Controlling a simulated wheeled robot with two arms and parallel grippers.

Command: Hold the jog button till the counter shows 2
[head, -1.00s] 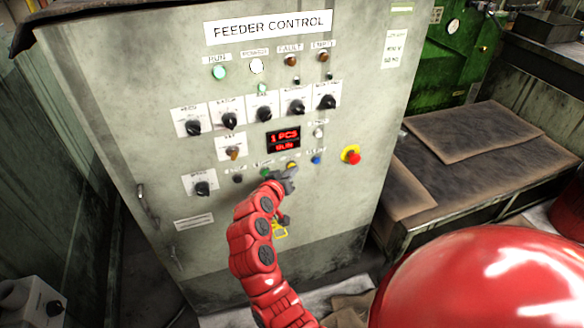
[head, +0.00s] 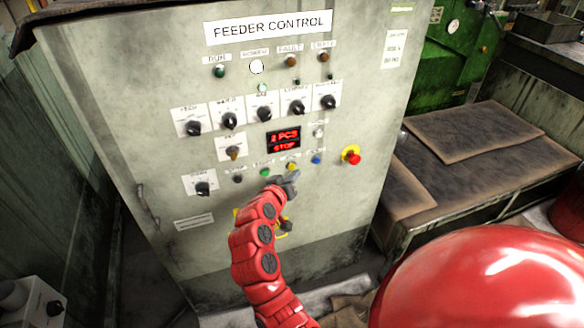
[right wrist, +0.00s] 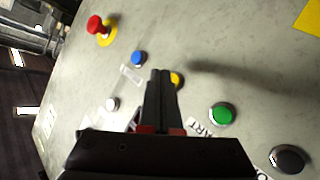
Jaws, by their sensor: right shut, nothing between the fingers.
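The grey feeder control panel (head: 330,190) has a small red display (head: 283,138) whose top line appears to read 2 PCS, with STOP below. The yellow button (head: 292,166) sits under the display, between a green button (head: 265,172) and a blue button (head: 316,159). The lettering is too blurred to tell which is labelled jog. My right gripper (head: 290,178) is shut and empty, just below the yellow button. In the right wrist view its fingertips (right wrist: 160,76) are beside the partly covered yellow button (right wrist: 177,79); a small gap seems to show. My left gripper is not in view.
A red emergency stop (head: 352,157) on a yellow base stands out to the right of the buttons. Several black selector knobs (head: 229,120) sit above. The green run lamp (head: 219,71) is dark and the white lamp (head: 256,67) is lit.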

